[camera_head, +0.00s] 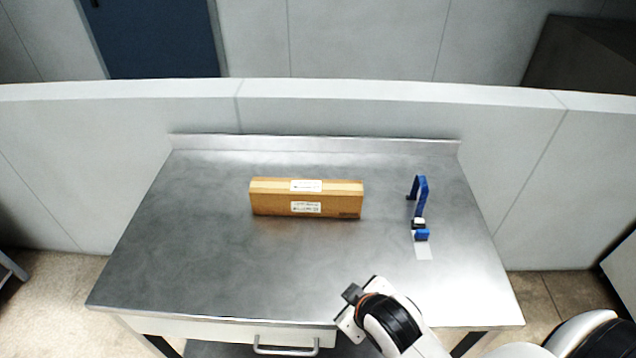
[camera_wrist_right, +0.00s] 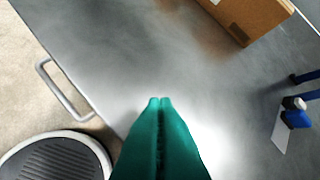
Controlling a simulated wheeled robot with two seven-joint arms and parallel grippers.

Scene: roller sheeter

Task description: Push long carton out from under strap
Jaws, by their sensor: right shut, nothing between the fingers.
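The long carton (camera_head: 277,203) is a brown box with white labels, lying near the middle of the metal table. It also shows in the right wrist view (camera_wrist_right: 245,15), cut off at the top. The blue strap (camera_head: 421,198) stands as an arch on the right of the table, clear of the carton, with a gap between them. Its blue parts show at the right edge of the wrist view (camera_wrist_right: 296,118). My right gripper (camera_wrist_right: 160,101) has green fingers closed together and empty, near the table's front edge, away from the carton. My left gripper is not in view.
The steel table (camera_head: 190,240) has a raised back edge and a drawer handle (camera_head: 286,350) at the front. The table's left side and the space between carton and strap are clear.

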